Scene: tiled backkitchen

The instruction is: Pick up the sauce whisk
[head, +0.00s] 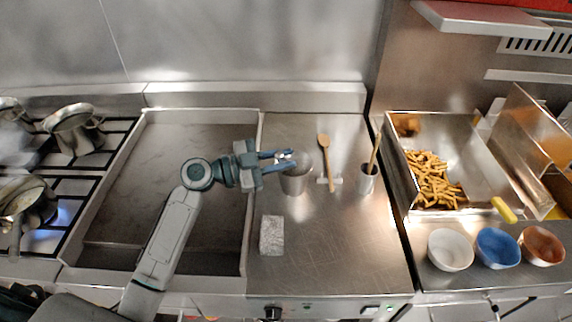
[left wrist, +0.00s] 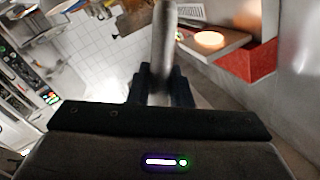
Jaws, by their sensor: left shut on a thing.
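My left gripper (head: 284,158) is shut on the sauce whisk, over the metal pot (head: 296,184) on the steel counter. In the head view only a small bright bit of the whisk (head: 285,155) shows between the fingers. In the left wrist view the whisk's grey metal handle (left wrist: 164,45) stands up between the two dark fingers (left wrist: 163,85). The whisk's lower end is hidden, and I cannot tell whether it is inside the pot. My right gripper is not in view.
A wooden spoon (head: 325,150) lies right of the pot. A metal cup (head: 367,181) holds another wooden utensil. A speckled block (head: 271,235) lies in front. A fries tray (head: 398,165) and bowls (head: 450,250) are at right. Lit burners (head: 62,214) are at far left.

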